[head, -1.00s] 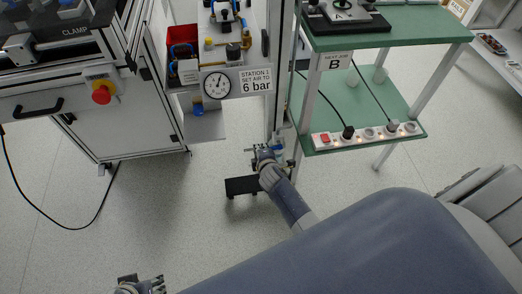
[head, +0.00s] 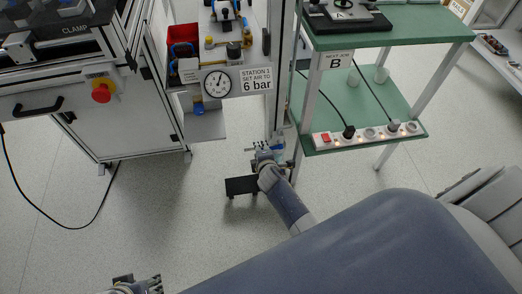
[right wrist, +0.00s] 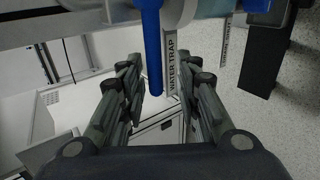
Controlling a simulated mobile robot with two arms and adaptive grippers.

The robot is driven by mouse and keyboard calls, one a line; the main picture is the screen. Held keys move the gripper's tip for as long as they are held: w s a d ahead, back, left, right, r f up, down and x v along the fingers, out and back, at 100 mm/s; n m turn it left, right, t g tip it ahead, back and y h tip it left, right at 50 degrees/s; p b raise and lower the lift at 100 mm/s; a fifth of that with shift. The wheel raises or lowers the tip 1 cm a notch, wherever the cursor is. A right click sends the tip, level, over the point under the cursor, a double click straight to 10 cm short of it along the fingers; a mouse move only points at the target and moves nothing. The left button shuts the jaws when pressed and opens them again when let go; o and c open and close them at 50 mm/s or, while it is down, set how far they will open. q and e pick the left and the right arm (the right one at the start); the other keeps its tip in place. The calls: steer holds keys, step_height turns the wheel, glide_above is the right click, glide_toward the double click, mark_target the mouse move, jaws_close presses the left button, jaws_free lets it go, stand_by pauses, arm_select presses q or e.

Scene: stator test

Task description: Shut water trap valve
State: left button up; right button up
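The water trap valve's blue lever (right wrist: 152,50) hangs down in the right wrist view, beside a tag (right wrist: 171,60) reading WATER TRAP. My right gripper (right wrist: 165,78) is open, with one finger on each side of the lever and tag. Gaps show between the fingers and the lever. In the head view my right gripper (head: 268,152) is low by the upright post, left of the green stand; its fingers are too small to read there. My left gripper (head: 140,284) is at the bottom left edge, partly cut off, and its opening is unclear.
A pressure gauge (head: 217,84) and a sign reading 6 bar (head: 256,79) are on the station above. The green stand (head: 390,95) with a power strip (head: 365,134) is on the right. A second hanging tag (right wrist: 226,42) is right of the lever. Open floor lies left.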

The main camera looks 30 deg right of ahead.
steer(key=shift+r, duration=0.1)
steer(key=v, duration=1.2)
stand_by(0.4)
